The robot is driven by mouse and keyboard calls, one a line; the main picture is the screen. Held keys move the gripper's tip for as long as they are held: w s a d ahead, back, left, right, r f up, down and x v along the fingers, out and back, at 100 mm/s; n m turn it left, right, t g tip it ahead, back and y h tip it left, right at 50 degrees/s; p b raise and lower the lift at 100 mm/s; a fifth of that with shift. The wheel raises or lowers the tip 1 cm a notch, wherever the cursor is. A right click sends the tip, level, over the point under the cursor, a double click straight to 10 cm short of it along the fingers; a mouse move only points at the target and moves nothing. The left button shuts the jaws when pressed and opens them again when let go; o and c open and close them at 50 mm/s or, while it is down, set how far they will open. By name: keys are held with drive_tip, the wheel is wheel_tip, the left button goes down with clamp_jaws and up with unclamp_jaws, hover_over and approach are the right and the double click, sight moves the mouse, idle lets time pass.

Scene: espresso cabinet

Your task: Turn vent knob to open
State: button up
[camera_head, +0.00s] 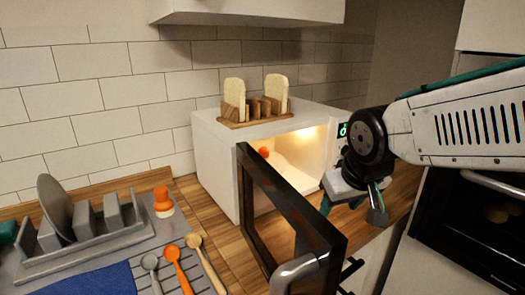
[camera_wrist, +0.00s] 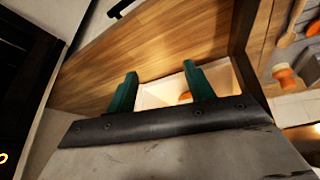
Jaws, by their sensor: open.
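No vent knob can be made out for sure in either view. A white box-shaped appliance (camera_head: 215,165) stands on the wooden counter with its dark-framed door (camera_head: 290,225) swung open and its inside lit. A small orange object (camera_head: 264,152) shows inside it; I cannot tell what it is. My gripper (camera_head: 352,203) is in front of the appliance's right side, by the green display (camera_head: 343,130). In the wrist view its teal fingers (camera_wrist: 160,75) are apart with nothing between them. A pale lit opening with an orange thing (camera_wrist: 185,97) shows beyond them.
The open door juts out left of my gripper. Toast slices stand in a wooden rack (camera_head: 256,110) on the appliance. A dish rack (camera_head: 85,240), an orange-topped shaker (camera_head: 163,201) and several spoons (camera_head: 178,268) are at left. A dark oven (camera_head: 470,225) is at right.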

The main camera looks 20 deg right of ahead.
drive_tip(key=w+f+t, duration=0.1)
drive_tip(key=w+t, duration=0.4)
drive_tip(key=w, duration=1.2)
drive_tip(key=n+t+y, duration=0.3)
drive_tip(key=t+y, duration=0.2)
drive_tip(key=t, duration=0.1)
approach(267, 153)
drive_tip(key=w+f, duration=0.1)
drive_tip(key=w, duration=0.2)
drive_tip(key=shift+w+a+f+t+y, duration=0.2)
drive_tip(key=shift+w+a+t+y, duration=0.15)
drive_tip(key=shift+w+t+y, duration=0.2)
drive_tip(key=x, duration=0.7)
drive_tip(key=shift+w+a, duration=0.1)
drive_tip(key=shift+w, duration=0.2)
drive_tip(key=c, duration=1)
